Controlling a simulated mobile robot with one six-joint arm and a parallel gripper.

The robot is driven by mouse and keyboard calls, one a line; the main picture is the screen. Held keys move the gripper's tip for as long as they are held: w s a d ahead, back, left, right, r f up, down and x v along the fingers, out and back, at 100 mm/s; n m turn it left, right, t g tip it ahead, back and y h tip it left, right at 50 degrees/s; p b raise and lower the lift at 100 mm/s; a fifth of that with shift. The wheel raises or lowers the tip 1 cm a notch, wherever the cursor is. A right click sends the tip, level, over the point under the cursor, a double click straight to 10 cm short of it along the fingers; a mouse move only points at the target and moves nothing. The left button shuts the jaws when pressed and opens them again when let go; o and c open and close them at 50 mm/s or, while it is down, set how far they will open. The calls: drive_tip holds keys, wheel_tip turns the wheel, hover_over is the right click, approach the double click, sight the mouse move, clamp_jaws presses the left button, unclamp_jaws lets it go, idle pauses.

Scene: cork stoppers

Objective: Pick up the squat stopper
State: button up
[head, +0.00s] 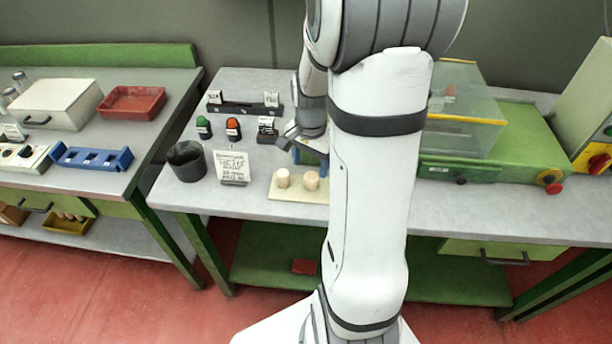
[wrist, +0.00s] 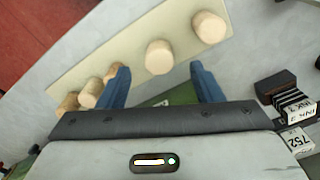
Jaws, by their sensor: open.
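A beige board (wrist: 133,40) holds several cork stoppers. In the wrist view one pale stopper (wrist: 209,27) is at the upper right and another pale stopper (wrist: 159,57) is ahead of the gap between my fingers. Browner stoppers (wrist: 92,92) cluster at the left, partly hidden by my left finger. In the head view the board (head: 276,194) shows two pale stoppers, left (head: 282,178) and right (head: 311,180); my arm hides the rest. I cannot tell surely which one is squat. My gripper (wrist: 158,70) is open and empty, behind the board in the head view (head: 289,140).
A written card (head: 232,165) and a dark cup (head: 187,161) stand left of the board. Ink stamps (head: 267,127) and a rack (head: 243,107) are behind. A clear-covered green machine (head: 465,110) is right. Bare bench lies in front of the board.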

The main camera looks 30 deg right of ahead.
sight(311, 176)
drive_tip(key=f, duration=0.5)
drive_tip(key=shift+w+d+f+p, duration=0.1)
drive_tip(key=shift+d+f+p, duration=0.1)
drive_tip(key=shift+f+p, duration=0.15)
drive_tip(key=shift+c, duration=0.4)
drive_tip(key=shift+r, duration=0.1)
drive_tip(key=c, duration=1)
